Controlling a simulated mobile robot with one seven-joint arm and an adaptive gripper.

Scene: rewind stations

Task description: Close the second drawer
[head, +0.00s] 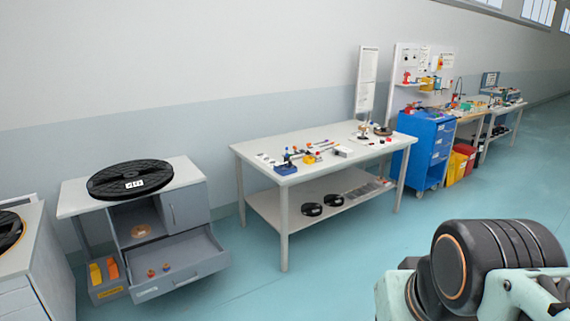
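A grey cabinet (188,175) stands against the wall at the lower left of the head view. One of its drawers (185,283), low on the right side, is pulled out toward the front. A few small orange items (152,272) lie inside it. Above the drawer are an open shelf space and a shut grey door (184,206). I cannot tell from this view how the drawers are numbered. My gripper is out of view; only part of my arm shows at the lower right, far from the drawer.
A large black reel (130,180) lies on the cabinet top. A bin with yellow and orange items (104,270) is left of the drawer. A long table (283,199) with tools stands to the right, then a blue tool cart (428,150). The floor (300,290) in front is clear.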

